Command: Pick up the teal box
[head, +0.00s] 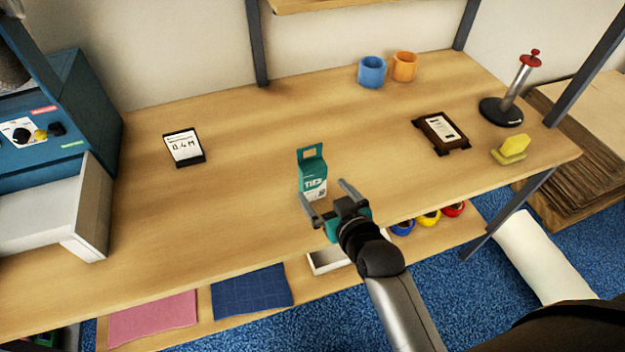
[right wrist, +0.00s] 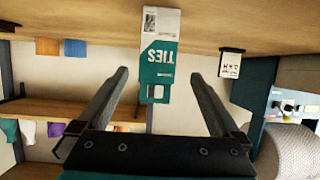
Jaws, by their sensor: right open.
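The teal box (head: 313,175) is a small upright carton with a hang tab, a white label band and "TIES" lettering. It stands near the front edge of the wooden table (head: 240,150). My right gripper (head: 325,202) is open and empty just in front of the box, its fingers pointing towards it. In the right wrist view the teal box (right wrist: 158,60) appears upside down, between and beyond the two spread fingers (right wrist: 160,85). I see no contact between fingers and box. My left gripper is not in view.
A 0.4M sign (head: 184,147) stands to the left. A blue mug (head: 371,72), an orange mug (head: 404,66), a dark framed card (head: 441,132), a yellow sponge (head: 512,148) and a red-topped stand (head: 520,85) are further right. The wood around the box is clear.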

